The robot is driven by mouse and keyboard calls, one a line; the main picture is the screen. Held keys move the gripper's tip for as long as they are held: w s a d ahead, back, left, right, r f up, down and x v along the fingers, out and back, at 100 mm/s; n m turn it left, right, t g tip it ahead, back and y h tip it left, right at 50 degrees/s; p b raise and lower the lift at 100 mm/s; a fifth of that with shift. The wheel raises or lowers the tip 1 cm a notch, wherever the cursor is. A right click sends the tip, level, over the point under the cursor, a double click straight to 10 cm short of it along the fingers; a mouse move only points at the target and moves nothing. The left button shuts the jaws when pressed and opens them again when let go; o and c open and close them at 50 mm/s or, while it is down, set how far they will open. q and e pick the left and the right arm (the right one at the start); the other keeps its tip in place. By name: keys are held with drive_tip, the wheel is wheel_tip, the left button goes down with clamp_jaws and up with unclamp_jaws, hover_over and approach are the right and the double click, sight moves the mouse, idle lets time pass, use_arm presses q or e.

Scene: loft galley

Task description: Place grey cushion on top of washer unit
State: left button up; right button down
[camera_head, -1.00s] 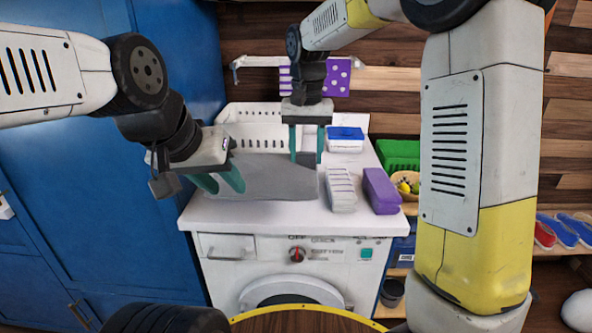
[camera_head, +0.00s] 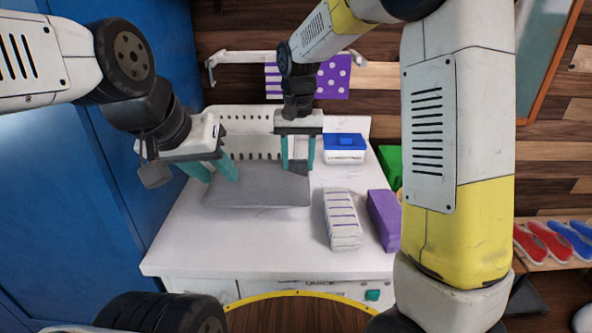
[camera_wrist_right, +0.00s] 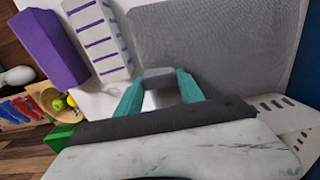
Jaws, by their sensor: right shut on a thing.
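The grey cushion (camera_head: 258,193) is on the white top of the washer unit (camera_head: 180,245), left of centre; it also fills the upper right of the right wrist view (camera_wrist_right: 215,40). My right gripper (camera_head: 298,168) is at the cushion's back right corner, shut on a grey part of it, which shows between its teal fingers in the right wrist view (camera_wrist_right: 158,80). My left gripper (camera_head: 222,179) is at the cushion's back left, its fingers apart with nothing seen between them. I cannot tell whether it touches the cushion.
A white ribbed block (camera_head: 342,220) and a purple block (camera_head: 384,218) lie right of the cushion. A blue-lidded box (camera_head: 344,148) and a white slotted basket (camera_head: 250,128) stand behind. The front of the top is clear. Shoes (camera_head: 545,242) sit on a shelf at right.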

sight(298, 174)
drive_tip(key=shift+f, duration=2.2)
drive_tip(key=c, duration=0.7)
unclamp_jaws()
drive_tip(key=shift+f, duration=0.1)
wheel_tip(298, 174, up, 12)
drive_tip(key=shift+r, duration=0.1)
drive_tip(key=s+d+r+t+y, duration=0.25)
drive_tip(key=s+d+r, duration=0.25)
drive_tip(key=s+d, duration=0.45)
drive_tip(key=s+d+f+t, duration=0.1)
drive_tip(key=s, duration=0.2)
drive_tip(key=s+d+f+t, duration=0.1)
drive_tip(key=s+d, duration=0.1)
drive_tip(key=s, duration=0.2)
drive_tip(key=s+d+f+t, duration=0.1)
drive_tip(key=s, duration=0.2)
drive_tip(key=shift+s+d+n+t, duration=0.3)
drive_tip(key=shift+s+d+t, duration=0.05)
drive_tip(key=shift+s, duration=0.05)
